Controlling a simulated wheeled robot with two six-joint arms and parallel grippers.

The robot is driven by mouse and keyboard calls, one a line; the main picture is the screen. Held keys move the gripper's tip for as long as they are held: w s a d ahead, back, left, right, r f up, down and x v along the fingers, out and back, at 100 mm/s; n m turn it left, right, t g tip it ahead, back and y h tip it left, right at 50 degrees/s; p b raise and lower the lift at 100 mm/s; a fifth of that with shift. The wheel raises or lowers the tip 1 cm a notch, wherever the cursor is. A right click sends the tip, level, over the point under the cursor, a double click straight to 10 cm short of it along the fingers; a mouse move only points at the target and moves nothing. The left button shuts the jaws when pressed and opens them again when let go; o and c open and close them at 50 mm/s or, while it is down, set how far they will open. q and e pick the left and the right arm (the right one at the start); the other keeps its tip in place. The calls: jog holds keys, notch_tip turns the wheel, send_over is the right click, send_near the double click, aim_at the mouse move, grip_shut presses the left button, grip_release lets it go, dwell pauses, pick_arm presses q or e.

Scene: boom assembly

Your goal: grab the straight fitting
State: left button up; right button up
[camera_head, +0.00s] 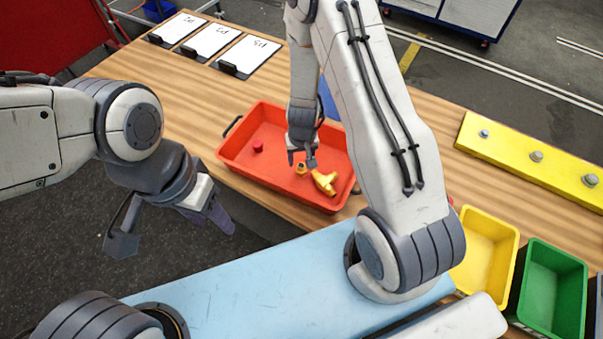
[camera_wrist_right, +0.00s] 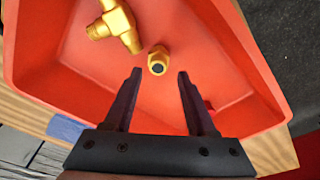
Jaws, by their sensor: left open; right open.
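The straight fitting (camera_head: 300,168) is a small brass piece in the red tray (camera_head: 228,154). In the right wrist view the straight fitting (camera_wrist_right: 158,60) shows a dark round opening and sits just beyond my fingertips. A larger brass tee-shaped fitting (camera_head: 324,182) lies beside it; it also shows in the right wrist view (camera_wrist_right: 116,25). My right gripper (camera_head: 302,159) is open and empty over the tray, its fingertips (camera_wrist_right: 157,73) on either side of the line to the straight fitting. My left gripper (camera_head: 178,228) is open and empty, left of the tray, away from the fittings.
A small red part (camera_head: 258,146) lies in the tray's left half. Yellow (camera_head: 487,240) and green (camera_head: 552,285) bins stand at right. A yellow board (camera_head: 535,165) with several metal bolts lies on the wooden table. Clipboards (camera_head: 211,40) lie at the back left.

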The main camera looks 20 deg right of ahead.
aim_at(301, 166)
jog(key=f, duration=0.1)
jog(key=f+b, duration=0.1)
jog(key=f, duration=0.1)
jog(key=f+b, duration=0.1)
jog(key=shift+w+d+f, duration=0.2)
jog(key=shift+w+f, duration=0.1)
jog(key=shift+f, duration=0.05)
jog(key=shift+f+b, duration=0.35)
jog(key=shift+f, duration=0.1)
jog(key=shift+w, duration=0.1)
grip_shut()
